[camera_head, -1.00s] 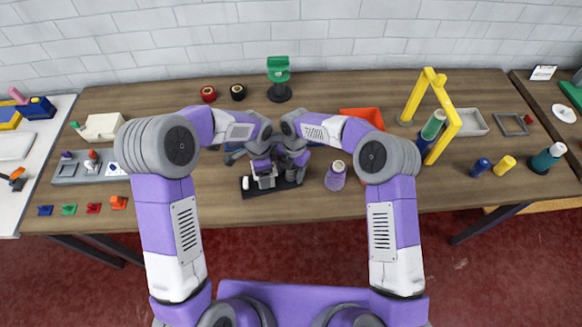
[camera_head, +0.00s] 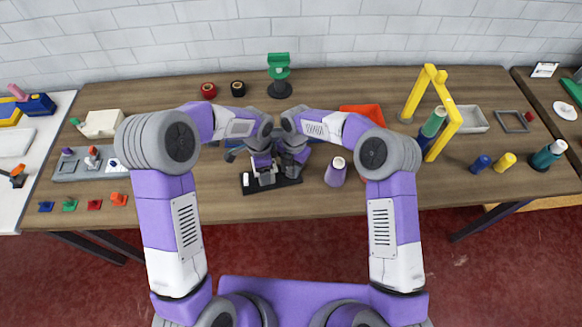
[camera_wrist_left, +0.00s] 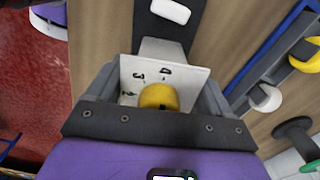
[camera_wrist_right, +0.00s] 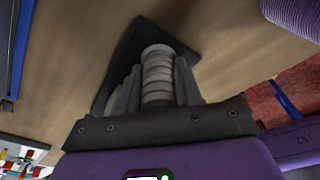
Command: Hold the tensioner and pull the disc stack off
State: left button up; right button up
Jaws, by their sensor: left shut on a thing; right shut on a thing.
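The tensioner stands on a black base (camera_head: 250,187) on the table in front of me. My left gripper (camera_head: 264,178) is shut on its white plate (camera_wrist_left: 183,78), which carries dark marks and a yellow knob (camera_wrist_left: 158,96). The disc stack (camera_wrist_right: 158,76), several pale grey rings on one axis, stands between the fingers of my right gripper (camera_wrist_right: 152,92), which is shut on it. The black base also shows under the stack in the right wrist view (camera_wrist_right: 128,50). In the head view my grippers sit side by side and hide most of the tensioner and the stack.
A purple thread cone (camera_head: 335,173) stands close to the right of the base. An orange tray (camera_head: 362,112) and a yellow frame (camera_head: 447,130) are further right. A green-topped stand (camera_head: 279,75) and two small spools stand behind. The table's front edge is close.

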jog(key=shift+r, duration=0.1)
jog(key=shift+r, duration=4.15)
pick_arm(q)
jog(key=o, duration=1.2)
jog(key=shift+o, duration=0.2)
notch_tip(320, 180, up, 12)
jog(key=shift+r, duration=0.1)
